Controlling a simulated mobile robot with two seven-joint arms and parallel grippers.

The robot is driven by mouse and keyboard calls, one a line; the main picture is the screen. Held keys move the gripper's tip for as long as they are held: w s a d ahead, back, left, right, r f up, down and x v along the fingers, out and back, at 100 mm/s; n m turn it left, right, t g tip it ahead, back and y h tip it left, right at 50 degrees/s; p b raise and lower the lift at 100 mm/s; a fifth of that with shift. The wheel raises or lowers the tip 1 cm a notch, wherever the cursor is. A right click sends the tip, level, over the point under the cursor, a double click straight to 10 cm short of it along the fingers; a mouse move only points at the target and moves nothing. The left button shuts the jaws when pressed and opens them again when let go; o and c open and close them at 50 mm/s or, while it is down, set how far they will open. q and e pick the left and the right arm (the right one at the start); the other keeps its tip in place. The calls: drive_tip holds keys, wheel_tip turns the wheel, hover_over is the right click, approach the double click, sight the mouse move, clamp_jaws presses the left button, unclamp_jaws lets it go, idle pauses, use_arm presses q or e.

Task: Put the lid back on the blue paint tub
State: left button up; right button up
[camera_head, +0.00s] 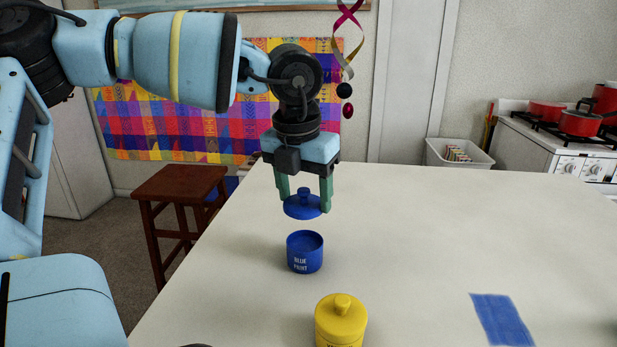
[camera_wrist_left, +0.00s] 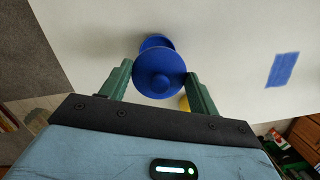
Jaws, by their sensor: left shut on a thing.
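The blue paint tub (camera_head: 305,254) stands upright and open on the white table, with "BLUE PAINT" on its front. My left gripper (camera_head: 305,197) is shut on the blue lid (camera_head: 302,209), holding it above the tub with a clear gap between them. The lid looks roughly level, with its knob up between the fingers. In the left wrist view, the lid (camera_wrist_left: 159,76) sits between the green fingers and hides most of the tub (camera_wrist_left: 156,42), whose edge shows beyond it. My right gripper is not in view.
A yellow lidded tub (camera_head: 341,322) stands on the white table (camera_head: 420,240) in front of the blue one. A blue patch (camera_head: 501,319) lies flat at the right. The table's left edge runs near a brown stool (camera_head: 180,188). The table right of the tubs is mostly clear.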

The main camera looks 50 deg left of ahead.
sight(303, 196)
use_arm(q)
drive_tip(key=shift+w+a+r, duration=0.1)
drive_tip(key=shift+w+a, duration=0.15)
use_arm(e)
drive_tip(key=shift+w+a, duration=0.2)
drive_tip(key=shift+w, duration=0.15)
use_arm(q)
drive_tip(key=shift+s+d, duration=0.1)
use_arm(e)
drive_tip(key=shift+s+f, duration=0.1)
use_arm(q)
drive_tip(key=shift+f+b, duration=0.75)
drive_tip(key=shift+f, duration=1.2)
wheel_tip(303, 196, down, 2)
drive_tip(key=shift+f+b, duration=0.1)
drive_tip(key=shift+b, duration=0.7)
drive_tip(key=shift+f, duration=0.2)
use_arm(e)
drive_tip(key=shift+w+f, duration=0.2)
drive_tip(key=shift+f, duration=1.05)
use_arm(q)
drive_tip(key=shift+b, duration=0.6)
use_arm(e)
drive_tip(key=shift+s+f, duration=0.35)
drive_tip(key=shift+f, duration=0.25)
